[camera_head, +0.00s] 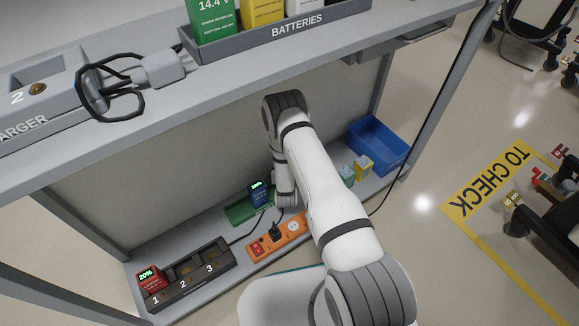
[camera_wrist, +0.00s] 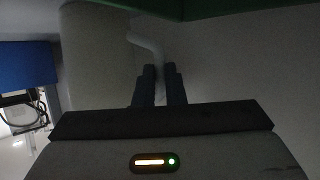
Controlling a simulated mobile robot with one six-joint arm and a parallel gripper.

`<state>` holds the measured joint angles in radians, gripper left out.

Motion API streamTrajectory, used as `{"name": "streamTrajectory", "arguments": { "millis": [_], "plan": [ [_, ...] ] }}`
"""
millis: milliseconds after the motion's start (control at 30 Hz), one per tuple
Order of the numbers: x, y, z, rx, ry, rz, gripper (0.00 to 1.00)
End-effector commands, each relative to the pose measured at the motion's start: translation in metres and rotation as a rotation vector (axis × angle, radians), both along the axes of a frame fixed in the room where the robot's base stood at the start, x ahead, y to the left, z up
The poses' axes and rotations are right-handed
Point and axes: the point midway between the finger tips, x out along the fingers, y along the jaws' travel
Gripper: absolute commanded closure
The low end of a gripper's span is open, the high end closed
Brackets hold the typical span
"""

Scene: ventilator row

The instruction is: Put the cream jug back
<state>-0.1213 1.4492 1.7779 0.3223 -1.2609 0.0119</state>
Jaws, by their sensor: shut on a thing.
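In the wrist view a pale, rounded body, which looks like the cream jug (camera_wrist: 95,60), stands left of my fingers. Its curved handle (camera_wrist: 148,42) reaches to the fingertips. My gripper (camera_wrist: 159,75) is shut on that handle. The picture is dark, so the jug's rim and base cannot be made out. In the head view my arm reaches down into the lower shelf, and the jug and fingertips are hidden behind it.
The upper shelf (camera_head: 225,80) overhangs.

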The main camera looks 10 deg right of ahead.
Motion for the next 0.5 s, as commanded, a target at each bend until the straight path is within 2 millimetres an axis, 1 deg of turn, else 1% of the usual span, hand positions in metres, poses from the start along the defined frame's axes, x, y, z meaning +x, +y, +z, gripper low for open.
{"name": "streamTrajectory", "arguments": {
  "millis": [133,267,300,500],
  "plan": [
    [-0.0001,0.0002,0.0016,0.0,0.0,0.0,1.0],
    [-0.0001,0.0006,-0.0023,0.0,0.0,0.001,1.0],
    [-0.0001,0.0007,-0.0017,0.0,0.0,0.001,0.89],
    [-0.0001,0.001,-0.0011,0.0,0.001,0.002,0.72]
  ]
}}
